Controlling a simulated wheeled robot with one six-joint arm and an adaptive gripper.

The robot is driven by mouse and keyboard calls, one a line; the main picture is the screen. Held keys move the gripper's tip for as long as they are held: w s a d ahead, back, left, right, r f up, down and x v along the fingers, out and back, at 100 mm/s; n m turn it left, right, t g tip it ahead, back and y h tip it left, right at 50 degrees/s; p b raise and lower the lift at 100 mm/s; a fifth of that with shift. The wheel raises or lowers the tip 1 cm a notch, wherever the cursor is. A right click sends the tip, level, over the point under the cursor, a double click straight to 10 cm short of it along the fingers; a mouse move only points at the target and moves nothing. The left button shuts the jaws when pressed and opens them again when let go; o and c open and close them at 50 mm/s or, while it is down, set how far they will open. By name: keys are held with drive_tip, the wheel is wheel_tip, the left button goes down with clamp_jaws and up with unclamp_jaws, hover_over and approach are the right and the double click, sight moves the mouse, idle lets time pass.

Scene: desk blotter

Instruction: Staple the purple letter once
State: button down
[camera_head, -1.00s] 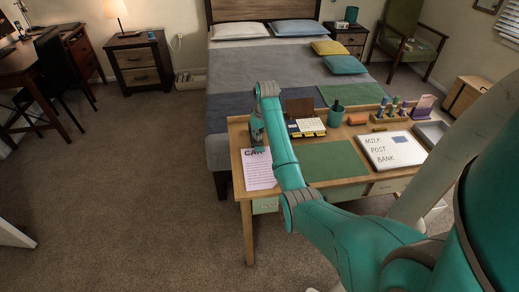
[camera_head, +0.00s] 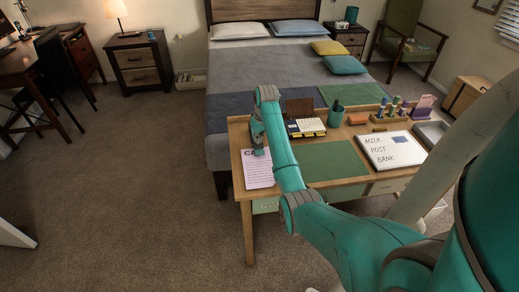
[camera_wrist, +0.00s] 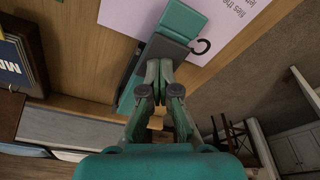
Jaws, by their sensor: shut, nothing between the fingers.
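The purple letter (camera_head: 257,172) lies flat at the left end of the desk, with printed lines and a large heading partly covered by my gripper. It also shows at the top of the wrist view (camera_wrist: 228,18). A teal and grey stapler (camera_wrist: 183,22) lies at the letter's edge in the wrist view, its teal end over the paper. My gripper (camera_wrist: 159,68) is shut and empty, its fingertips over or against the stapler; contact is not clear. In the head view my gripper (camera_head: 260,150) is low at the letter's upper edge and hides most of the stapler.
A green blotter (camera_head: 332,162) lies mid-desk. A whiteboard (camera_head: 391,150) reading MILK POST BANK lies to its right. The bed (camera_head: 270,70) is behind the desk.

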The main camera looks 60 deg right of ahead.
idle(0.3)
drive_tip(key=shift+r, duration=3.45)
